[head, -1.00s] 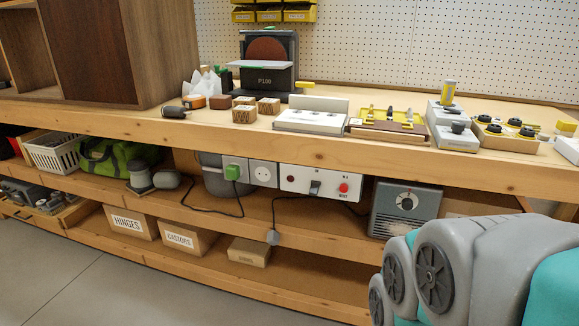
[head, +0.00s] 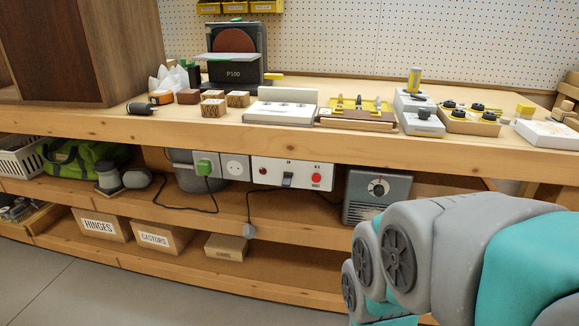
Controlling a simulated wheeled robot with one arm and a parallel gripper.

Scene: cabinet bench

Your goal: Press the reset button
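The reset button is the round red button (head: 316,177) at the right of a white switch panel (head: 270,171) under the bench's front edge. Small lettering sits below it. A dark rocker switch (head: 288,179) and a dark red round lamp (head: 263,170) are on the same panel. My arm fills the lower right, right of and below the panel. My gripper's fingers are not in view. The button is unobstructed.
A green plug (head: 204,167) sits in a socket left of the panel, its cord hanging down. A loose plug (head: 248,230) hangs below. A grey box with a dial (head: 377,196) stands right of the panel. Tools and blocks crowd the benchtop (head: 180,128).

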